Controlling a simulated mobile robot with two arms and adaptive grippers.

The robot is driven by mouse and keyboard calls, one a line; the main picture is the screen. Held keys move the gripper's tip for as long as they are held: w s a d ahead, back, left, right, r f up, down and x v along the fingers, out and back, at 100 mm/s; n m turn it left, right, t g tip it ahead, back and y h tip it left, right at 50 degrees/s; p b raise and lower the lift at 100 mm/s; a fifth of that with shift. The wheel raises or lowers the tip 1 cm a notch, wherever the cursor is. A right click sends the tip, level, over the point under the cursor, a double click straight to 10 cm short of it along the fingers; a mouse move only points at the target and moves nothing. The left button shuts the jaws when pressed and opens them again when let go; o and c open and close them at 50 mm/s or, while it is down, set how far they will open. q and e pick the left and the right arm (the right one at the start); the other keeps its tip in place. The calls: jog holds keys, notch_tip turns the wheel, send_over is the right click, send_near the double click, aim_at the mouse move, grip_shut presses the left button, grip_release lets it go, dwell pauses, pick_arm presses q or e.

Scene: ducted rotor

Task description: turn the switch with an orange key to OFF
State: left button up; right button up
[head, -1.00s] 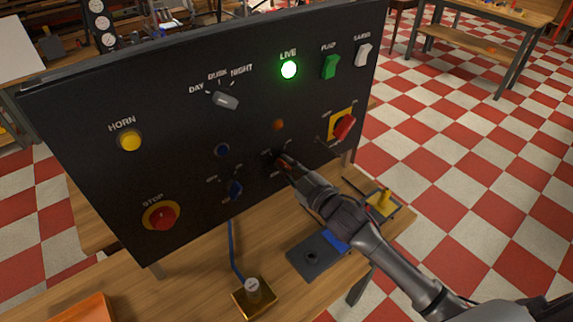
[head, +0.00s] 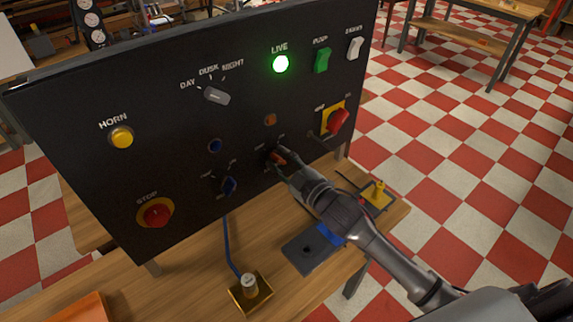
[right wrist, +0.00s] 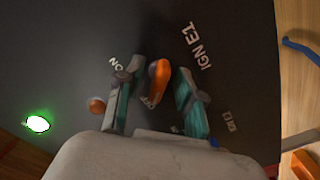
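The switch with an orange key (head: 278,158) is low on the right half of the black panel (head: 75,115). In the right wrist view its orange key (right wrist: 158,82) stands out from the panel, with "ON", "OFF" and "IGN E1" lettering around it; the lettering is partly hidden. My right gripper (head: 283,164) is at this switch. In the right wrist view my right gripper (right wrist: 156,98) is open, with one finger on each side of the key and a visible gap to each. My left gripper is not in view.
A blue-key switch (head: 229,186) is to the left, and a red rotary switch (head: 338,120) on yellow to the right. A small orange lamp (head: 270,119) is just above. The green LIVE light (head: 280,64) is lit. Below stand a brass-coloured box (head: 250,292) and a dark plate (head: 308,258).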

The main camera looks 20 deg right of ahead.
jog(key=v, duration=1.2)
jog(key=s+f+m+g+h, duration=0.3)
jog(key=s+f+m+g, duration=0.3)
jog(key=s, duration=0.4)
jog(key=s+f+m+g+h, duration=0.35)
jog(key=s+f+g, duration=0.35)
jog(key=s, duration=0.4)
notch_tip(320, 180, down, 27)
jog(key=s+g, duration=0.2)
jog(key=s+d+f+g+b, duration=0.1)
jog(key=s+d+f, duration=0.1)
jog(key=s+f, duration=1.4)
jog(key=shift+s+f, duration=0.25)
